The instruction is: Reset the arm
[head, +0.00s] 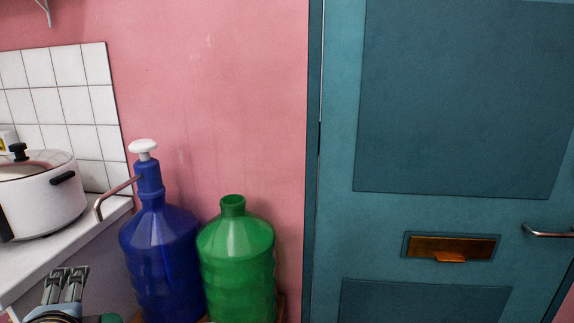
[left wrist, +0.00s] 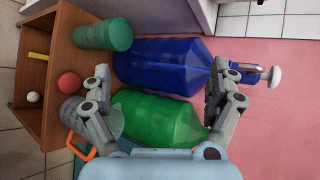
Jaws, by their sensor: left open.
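My left gripper (head: 67,271) shows at the lower left of the head view, in front of the white counter. In the left wrist view its two fingers (left wrist: 160,85) are spread wide apart with nothing held between them. Beyond the fingers in that view are the blue bottle (left wrist: 165,66) and the green bottle (left wrist: 160,118); neither is gripped. My right gripper is in neither view.
The blue bottle (head: 160,255) with its pump and the green bottle (head: 237,260) stand by the pink wall. A white pot (head: 45,205) sits on the counter (head: 75,235). A teal door (head: 450,100) is at right. A wooden shelf (left wrist: 65,75) holds a red ball (left wrist: 69,82).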

